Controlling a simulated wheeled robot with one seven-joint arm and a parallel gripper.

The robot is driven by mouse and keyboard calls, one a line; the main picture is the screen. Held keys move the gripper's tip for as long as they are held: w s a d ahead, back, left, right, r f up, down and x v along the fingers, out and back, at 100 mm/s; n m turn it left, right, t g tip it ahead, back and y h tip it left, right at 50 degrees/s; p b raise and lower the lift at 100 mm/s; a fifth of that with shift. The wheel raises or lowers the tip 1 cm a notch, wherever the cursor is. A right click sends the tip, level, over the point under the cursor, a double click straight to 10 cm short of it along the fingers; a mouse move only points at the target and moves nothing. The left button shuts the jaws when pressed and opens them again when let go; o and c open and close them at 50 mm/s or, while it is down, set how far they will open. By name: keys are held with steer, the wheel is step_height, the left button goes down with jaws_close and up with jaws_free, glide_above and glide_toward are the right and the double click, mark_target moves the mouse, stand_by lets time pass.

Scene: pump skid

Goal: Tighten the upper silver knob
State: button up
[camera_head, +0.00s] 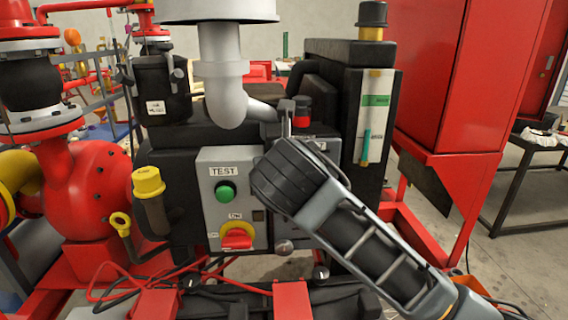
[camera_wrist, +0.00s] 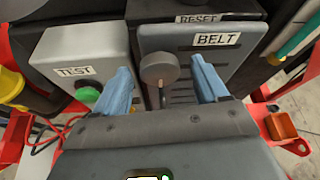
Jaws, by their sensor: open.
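A round grey-brown metallic knob (camera_wrist: 160,68) on a short stem stands in front of the dark panel labelled BELT (camera_wrist: 218,70) in the wrist view. My gripper (camera_wrist: 161,66) is open, with one blue finger to the left of this knob and one to the right. Gaps show on both sides of the knob. In the head view my gripper's dark body (camera_head: 282,178) covers most of that panel, and its fingertips are hidden. A small silver knob (camera_head: 284,247) shows below the gripper there, and another (camera_head: 320,272) sits lower right. I cannot tell which matches the wrist view's knob.
A grey TEST box (camera_head: 238,162) with a green button (camera_head: 225,192) and a red-yellow switch (camera_head: 238,237) stands just left. A grey pipe (camera_head: 228,95) hangs above. A red cabinet (camera_head: 460,80) stands right; red cables (camera_head: 115,272) lie low left.

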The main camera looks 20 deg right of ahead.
steer(key=b+v, duration=0.1)
steer(key=v, duration=0.6)
steer(key=shift+s, duration=0.2)
steer(key=shift+a, duration=0.1)
steer(key=s+a+f+m+t+y, duration=0.1)
steer(key=s+a+f+m+y, duration=0.65)
steer(key=a+f+m, duration=0.4)
steer(key=s+d+f+m+t, duration=0.1)
steer(key=s+d+f+m, duration=0.1)
steer(key=s+f+m, duration=0.35)
steer(key=s+d+f+m, duration=0.2)
steer(key=s+f+m, duration=0.1)
steer(key=s+m, duration=0.5)
steer(key=s+d+m+h, duration=0.1)
steer(key=s+d+m, duration=0.3)
steer(key=s, duration=0.7)
steer(key=s+d+m+h, duration=0.1)
steer(key=s+d+m, duration=0.3)
steer(key=s, duration=0.7)
steer(key=shift+d+r+m, duration=0.3)
steer(key=shift+d+r, duration=0.15)
steer(key=shift+d, duration=0.75)
steer(key=shift+s+h, duration=0.1)
steer(key=shift+h, duration=0.15)
